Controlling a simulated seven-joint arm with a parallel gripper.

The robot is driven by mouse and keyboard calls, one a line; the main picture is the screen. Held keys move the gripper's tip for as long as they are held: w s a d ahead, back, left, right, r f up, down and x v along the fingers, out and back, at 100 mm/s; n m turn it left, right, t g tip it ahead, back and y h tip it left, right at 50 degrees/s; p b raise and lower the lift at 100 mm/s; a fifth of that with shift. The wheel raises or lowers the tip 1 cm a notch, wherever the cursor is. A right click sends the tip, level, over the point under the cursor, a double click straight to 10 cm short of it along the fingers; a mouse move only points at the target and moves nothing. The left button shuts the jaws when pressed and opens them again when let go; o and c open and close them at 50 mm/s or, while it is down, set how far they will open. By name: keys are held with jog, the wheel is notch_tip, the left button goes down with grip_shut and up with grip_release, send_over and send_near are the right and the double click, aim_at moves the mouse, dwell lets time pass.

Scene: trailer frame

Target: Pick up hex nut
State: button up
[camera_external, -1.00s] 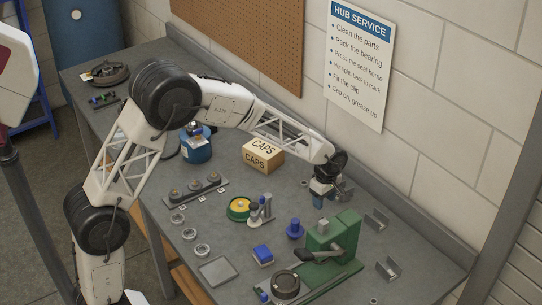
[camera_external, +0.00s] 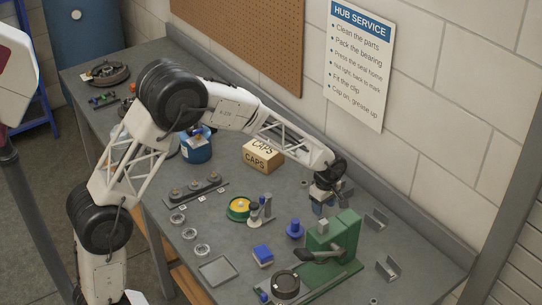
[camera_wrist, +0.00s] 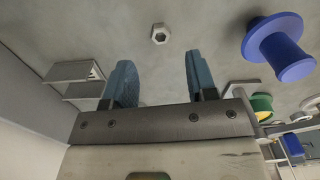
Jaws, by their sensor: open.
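A small grey hex nut (camera_wrist: 160,34) lies flat on the bench in the wrist view, near the top middle. It is beyond my fingertips and roughly in line with the left part of the gap between them. My gripper (camera_wrist: 158,72) is open, with two blue fingers apart and nothing between them. In the external view my gripper (camera_external: 323,208) hangs over the bench behind the green press (camera_external: 346,235). I cannot tell for sure which small part in that view is this nut.
A blue flanged spool (camera_wrist: 277,47) stands right of the nut. Metal brackets (camera_wrist: 75,78) stand at the left near the back ledge. The CAPS box (camera_external: 263,155) and a green-rimmed dish (camera_external: 238,208) are left of my gripper in the external view. Bench around the nut is clear.

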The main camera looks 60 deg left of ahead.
aim_at(323, 216)
jog(key=shift+f, duration=0.1)
jog(key=shift+d+f, duration=0.2)
jog(key=shift+f, duration=2.3)
grip_shut()
